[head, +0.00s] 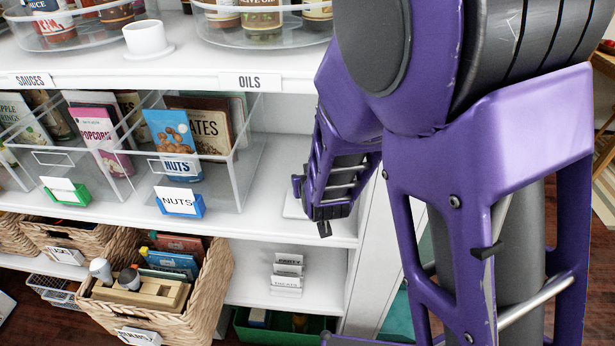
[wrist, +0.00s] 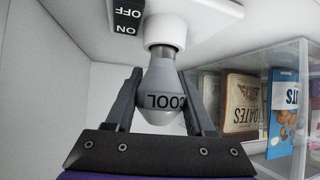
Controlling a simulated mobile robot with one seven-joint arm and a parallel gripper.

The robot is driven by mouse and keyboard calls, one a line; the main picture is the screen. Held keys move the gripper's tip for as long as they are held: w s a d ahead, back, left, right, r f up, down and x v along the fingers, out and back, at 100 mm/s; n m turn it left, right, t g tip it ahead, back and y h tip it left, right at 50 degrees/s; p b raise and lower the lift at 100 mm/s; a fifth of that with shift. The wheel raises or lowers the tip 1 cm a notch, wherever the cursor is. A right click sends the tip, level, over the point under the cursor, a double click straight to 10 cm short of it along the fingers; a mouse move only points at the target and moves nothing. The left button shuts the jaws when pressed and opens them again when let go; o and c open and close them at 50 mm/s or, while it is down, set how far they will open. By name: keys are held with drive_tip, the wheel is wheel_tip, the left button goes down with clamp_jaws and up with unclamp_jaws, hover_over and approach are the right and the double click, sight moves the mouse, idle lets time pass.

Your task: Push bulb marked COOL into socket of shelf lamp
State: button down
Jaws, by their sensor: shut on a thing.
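The bulb marked COOL (wrist: 160,92) is grey, with its lettering upside down in the wrist view. My gripper (wrist: 160,100) is shut on it, one finger at each side of its round part. The bulb's neck meets the white socket (wrist: 166,27) of the shelf lamp (wrist: 205,15); how deep it sits inside I cannot tell. A black ON/OFF switch (wrist: 127,15) is beside the socket. In the head view my gripper (head: 323,225) is at the shelf's right end, and the bulb and socket are hidden behind my arm.
Clear bins with food packets (head: 200,145) stand left of my gripper; one bin (wrist: 300,100) also shows close by in the wrist view. The shelf's right side panel (head: 370,240) is near my arm. Below are a wicker basket (head: 210,285) and small label cards (head: 287,272).

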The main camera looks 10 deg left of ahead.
drive_tip(key=shift+f+b, duration=0.4)
drive_tip(key=shift+f, duration=0.1)
drive_tip(key=shift+c, duration=0.9)
unclamp_jaws()
drive_tip(key=shift+r, duration=0.1)
